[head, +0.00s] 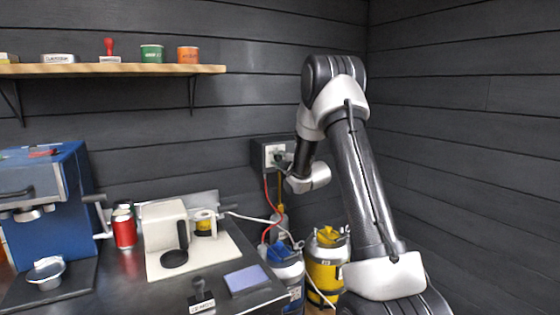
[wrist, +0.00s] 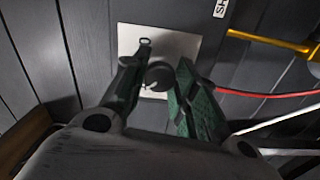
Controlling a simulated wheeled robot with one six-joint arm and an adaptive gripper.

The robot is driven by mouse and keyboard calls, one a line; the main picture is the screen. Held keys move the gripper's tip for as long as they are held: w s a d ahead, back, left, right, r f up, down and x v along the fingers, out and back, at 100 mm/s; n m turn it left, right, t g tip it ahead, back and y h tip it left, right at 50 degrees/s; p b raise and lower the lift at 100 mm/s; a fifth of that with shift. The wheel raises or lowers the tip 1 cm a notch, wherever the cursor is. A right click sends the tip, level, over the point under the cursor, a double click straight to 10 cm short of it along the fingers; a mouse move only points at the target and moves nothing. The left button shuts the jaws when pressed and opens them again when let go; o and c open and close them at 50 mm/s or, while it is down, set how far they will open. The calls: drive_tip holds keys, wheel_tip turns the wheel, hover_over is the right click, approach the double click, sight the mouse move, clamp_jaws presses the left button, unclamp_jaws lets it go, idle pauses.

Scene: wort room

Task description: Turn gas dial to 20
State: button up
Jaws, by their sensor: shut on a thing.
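The gas dial (wrist: 158,76) is a dark round knob on a pale square plate (wrist: 188,44), seen in the wrist view. My gripper (wrist: 161,66) has its two dark green fingers on either side of the knob and is shut on it. A small dark-outlined mark (wrist: 145,42) sits on the plate above the knob. I cannot read any numbers or the dial's setting. In the head view the dark wall box (head: 257,155) carries the plate, and my gripper (head: 285,160) reaches it from the right, partly hiding the dial.
A red hose (head: 266,192) and a yellow pipe (head: 281,190) run below the box. A blue gas bottle (head: 286,268) and a yellow one (head: 324,270) stand underneath. The dark counter at left holds a blue machine (head: 60,205), a red can (head: 124,232) and a cream device (head: 163,228).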

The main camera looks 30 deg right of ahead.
drive_tip(key=m, duration=0.9)
drive_tip(key=shift+f, duration=0.1)
drive_tip(key=m, duration=0.4)
drive_tip(key=shift+m, duration=2.5)
drive_tip(key=o, duration=1.1)
drive_tip(key=shift+c, duration=0.2)
drive_tip(key=s, duration=1.2)
drive_tip(key=shift+d, duration=0.2)
